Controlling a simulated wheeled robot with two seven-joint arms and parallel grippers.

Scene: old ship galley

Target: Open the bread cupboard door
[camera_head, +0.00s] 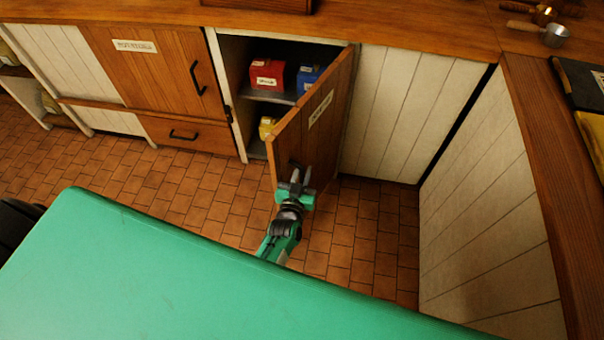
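A wooden cupboard door (318,118) stands swung well out from its opening, hinged on the right. It carries a pale label too small to read, so I cannot confirm it says bread. My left gripper (297,178) is at the lower free edge of this door, by its dark handle (294,164). The fingers and the handle overlap in view; I cannot tell whether they are closed on it. Inside the open cupboard are a red box (267,75), a blue box (308,78) and a yellow item (266,127). My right gripper is not in view.
A closed wooden cupboard door (160,66) with a black handle and a drawer (187,134) are to the left. A white panelled counter side (485,215) stands at the right. Tiled floor (345,240) is clear around the open door. A metal pan (553,36) lies on the counter.

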